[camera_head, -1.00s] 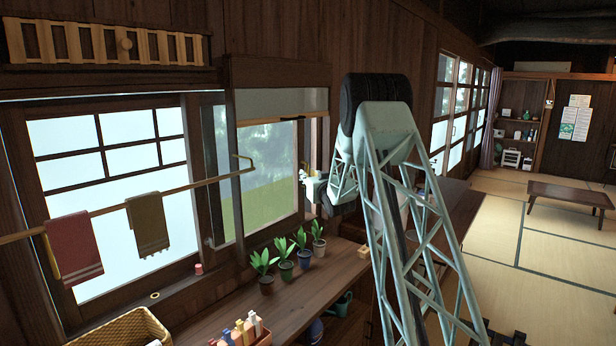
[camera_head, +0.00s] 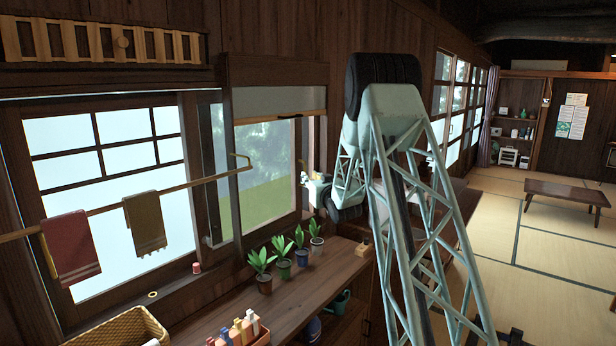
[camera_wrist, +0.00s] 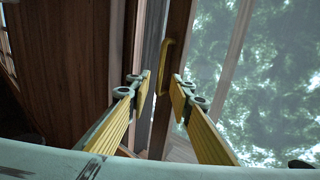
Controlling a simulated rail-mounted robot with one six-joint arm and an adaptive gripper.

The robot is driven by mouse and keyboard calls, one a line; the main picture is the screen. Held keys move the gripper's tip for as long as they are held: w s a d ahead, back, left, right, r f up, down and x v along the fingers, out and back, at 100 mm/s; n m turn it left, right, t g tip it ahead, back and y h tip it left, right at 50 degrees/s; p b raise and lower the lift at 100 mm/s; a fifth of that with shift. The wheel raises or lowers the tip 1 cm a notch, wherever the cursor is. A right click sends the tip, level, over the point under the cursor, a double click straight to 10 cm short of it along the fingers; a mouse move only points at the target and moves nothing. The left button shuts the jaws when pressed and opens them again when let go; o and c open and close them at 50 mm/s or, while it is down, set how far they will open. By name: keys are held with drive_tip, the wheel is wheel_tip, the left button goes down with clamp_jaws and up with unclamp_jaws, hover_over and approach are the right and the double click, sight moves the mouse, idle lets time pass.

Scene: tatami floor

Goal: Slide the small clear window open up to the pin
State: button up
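The small clear window (camera_head: 266,160) is in the wall left of my arm in the head view, with green and trees showing through it. In the wrist view its clear pane (camera_wrist: 265,70) fills the right side. A yellow handle (camera_wrist: 166,65) is on the dark upright frame beside the pane. My gripper (camera_wrist: 161,84) is open, its two yellow-padded fingers apart at either side of the frame strip below the handle. I cannot tell whether they touch it. In the head view my gripper (camera_head: 310,182) is at the window's right edge, partly hidden. I cannot make out the pin.
Several potted plants (camera_head: 283,265) stand on the wooden counter (camera_head: 325,270) below the window. A towel rail (camera_head: 110,208) with two towels crosses the larger window at left. A basket (camera_head: 120,330) and a bottle crate (camera_head: 262,338) are at the front.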

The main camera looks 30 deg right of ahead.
drive_tip(key=shift+v, duration=2.95)
drive_tip(key=shift+a, duration=0.1)
drive_tip(key=s+a+r+g+y, duration=0.1)
drive_tip(key=s+a+r+g, duration=0.4)
drive_tip(key=s+a, duration=0.8)
drive_tip(key=s+a+r+g+y, duration=0.15)
drive_tip(key=s+a+r, duration=0.45)
drive_tip(key=s+a, duration=0.7)
drive_tip(key=s+a+f+n+g, duration=0.1)
drive_tip(key=s+a, duration=0.4)
drive_tip(key=s, duration=1)
drive_tip(key=s+a+f+g+y, duration=0.1)
drive_tip(key=s+a, duration=0.5)
drive_tip(key=s, duration=0.9)
drive_tip(key=s+a+f+n+g, duration=0.1)
drive_tip(key=s+a+f+g, duration=0.2)
drive_tip(key=s, duration=1.2)
drive_tip(key=a+g, duration=0.2)
drive_tip(key=a, duration=0.1)
drive_tip(key=shift+n, duration=0.3)
drive_tip(key=shift+f+y, duration=0.1)
drive_tip(key=shift+y, duration=0.15)
